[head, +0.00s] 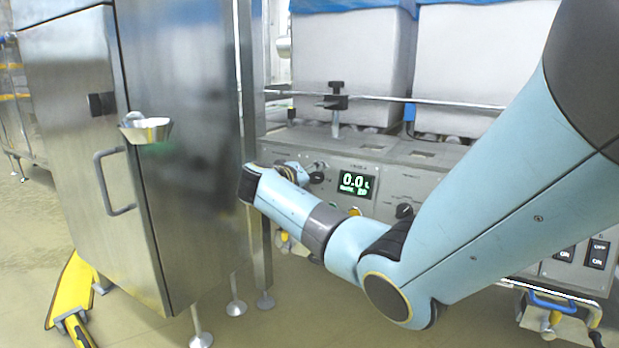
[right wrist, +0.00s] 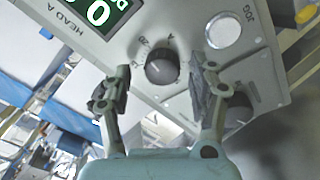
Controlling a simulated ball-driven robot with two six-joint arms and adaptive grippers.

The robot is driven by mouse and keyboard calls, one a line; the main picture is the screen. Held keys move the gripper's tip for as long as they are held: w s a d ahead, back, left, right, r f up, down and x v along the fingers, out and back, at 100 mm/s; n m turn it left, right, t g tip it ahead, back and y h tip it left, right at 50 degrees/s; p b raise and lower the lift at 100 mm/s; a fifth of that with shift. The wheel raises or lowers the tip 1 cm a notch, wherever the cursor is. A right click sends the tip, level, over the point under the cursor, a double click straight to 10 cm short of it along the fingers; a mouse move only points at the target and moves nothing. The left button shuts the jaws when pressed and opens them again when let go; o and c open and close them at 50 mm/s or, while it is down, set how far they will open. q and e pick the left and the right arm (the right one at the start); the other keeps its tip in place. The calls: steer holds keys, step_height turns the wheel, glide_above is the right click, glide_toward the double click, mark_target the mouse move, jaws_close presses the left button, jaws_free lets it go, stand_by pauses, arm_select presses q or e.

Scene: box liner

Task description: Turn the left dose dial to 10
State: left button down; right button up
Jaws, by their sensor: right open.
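The left dose dial (head: 317,178) is a black round knob on the grey control panel, left of the lit display (head: 354,185), which reads 0.0. In the right wrist view the dial (right wrist: 162,68) has printed marks around it; its exact setting is too small to read. My right gripper (head: 298,173) is at the panel, partly hidden behind its own wrist in the head view. In the right wrist view its two fingers stand open, one on either side of the dial, with gaps to it. My left gripper is not in view.
A second black knob (head: 404,211) sits right of the display. A pale round JOG button (right wrist: 223,31) is close to the dial. A steel cabinet (head: 190,150) with a small metal bowl (head: 146,130) stands left of my gripper. White lined boxes (head: 350,60) stand behind the panel.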

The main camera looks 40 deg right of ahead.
steer(key=shift+d, duration=0.2)
steer(key=shift+c, duration=0.3)
steer(key=shift+w, duration=0.1)
steer(key=c, duration=1.1)
steer(key=shift+r, duration=0.1)
